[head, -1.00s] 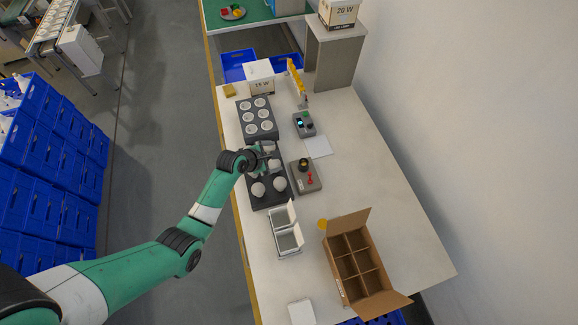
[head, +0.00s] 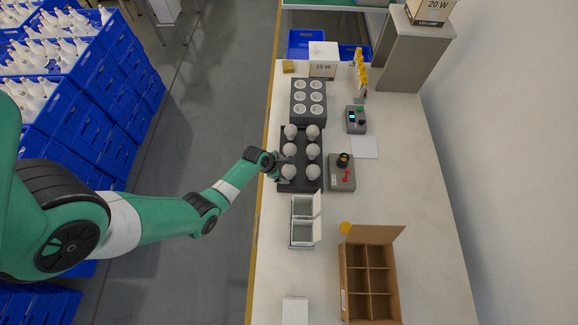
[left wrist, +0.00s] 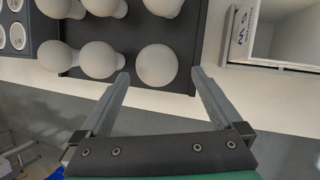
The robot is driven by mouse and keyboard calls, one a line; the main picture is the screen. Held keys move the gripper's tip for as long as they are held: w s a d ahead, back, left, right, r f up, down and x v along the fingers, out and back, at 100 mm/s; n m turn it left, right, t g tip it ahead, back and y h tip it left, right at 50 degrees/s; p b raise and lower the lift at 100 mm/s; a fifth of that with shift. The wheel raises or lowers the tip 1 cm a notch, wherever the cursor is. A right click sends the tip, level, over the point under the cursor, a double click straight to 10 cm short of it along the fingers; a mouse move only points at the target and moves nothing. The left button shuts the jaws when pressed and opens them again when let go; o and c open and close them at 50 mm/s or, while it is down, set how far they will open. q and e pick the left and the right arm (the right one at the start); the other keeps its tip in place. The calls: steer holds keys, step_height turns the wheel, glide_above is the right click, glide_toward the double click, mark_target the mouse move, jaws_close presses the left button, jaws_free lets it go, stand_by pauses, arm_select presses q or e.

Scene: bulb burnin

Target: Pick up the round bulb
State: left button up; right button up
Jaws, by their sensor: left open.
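The round bulb (left wrist: 156,66) is white and shows in the left wrist view at the tray's near right corner, between my fingertips. In the head view it appears to be the front-left bulb (head: 289,171), partly hidden by my gripper. The dark bulb tray (head: 301,186) holds several white bulbs in two columns. The neighbouring bulbs, such as one pear-shaped bulb (left wrist: 98,60), have narrower necks. My left gripper (left wrist: 160,74) is open, with one finger on each side of the round bulb and not closed on it. My right gripper is out of view.
A dark socket panel (head: 308,82) stands behind the tray. A grey tester with a red lever (head: 341,180) is to its right, and a white open box (head: 302,233) in front. A divided cardboard box (head: 368,285) stands at front right.

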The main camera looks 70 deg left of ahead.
arm_select(q)
steer(key=b+x, duration=0.3)
steer(key=x, duration=0.2)
steer(key=shift+w+a+b, duration=0.1)
steer(key=shift+a+b, duration=0.05)
steer(key=shift+b, duration=0.15)
steer(key=c, duration=1.3)
